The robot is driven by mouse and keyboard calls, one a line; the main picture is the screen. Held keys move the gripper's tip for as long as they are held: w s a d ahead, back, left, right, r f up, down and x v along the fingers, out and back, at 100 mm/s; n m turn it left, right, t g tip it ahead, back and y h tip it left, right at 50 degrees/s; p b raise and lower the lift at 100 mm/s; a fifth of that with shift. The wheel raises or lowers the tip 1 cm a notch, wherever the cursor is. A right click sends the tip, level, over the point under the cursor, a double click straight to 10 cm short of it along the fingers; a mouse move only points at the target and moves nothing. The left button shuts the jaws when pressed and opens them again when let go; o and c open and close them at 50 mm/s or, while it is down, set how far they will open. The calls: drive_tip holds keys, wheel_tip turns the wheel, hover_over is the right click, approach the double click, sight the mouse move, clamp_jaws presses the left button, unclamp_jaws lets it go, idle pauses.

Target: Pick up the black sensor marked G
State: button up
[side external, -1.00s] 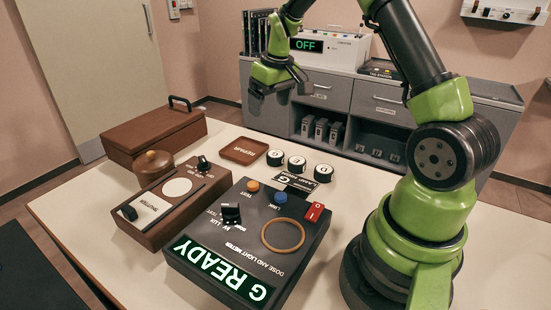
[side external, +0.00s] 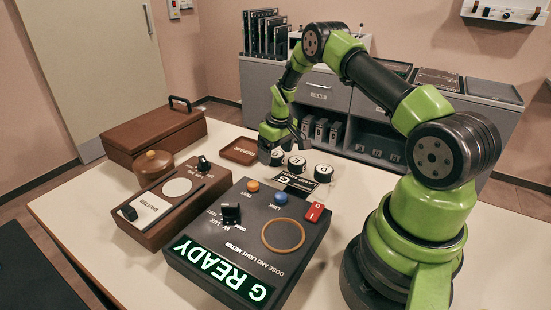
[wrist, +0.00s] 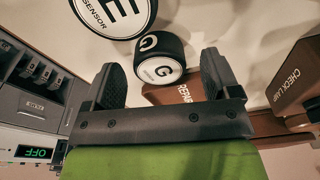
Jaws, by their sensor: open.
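A sensor marked E (wrist: 112,14) stands close beside G. The row's middle sensor (side external: 297,164) and right sensor (side external: 323,173) are apart from my gripper.
The brown REPAIR tray (side external: 240,151) is just left of the row. A card marked G (side external: 293,181) lies in front. The dose and light meter (side external: 270,262) reads "G READY". A wooden shutter unit (side external: 162,212) and brown case (side external: 150,137) stand to the left.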

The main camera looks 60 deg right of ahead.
drive_tip(key=shift+f, duration=0.65)
drive_tip(key=c, duration=1.1)
drive_tip(key=shift+r, duration=0.1)
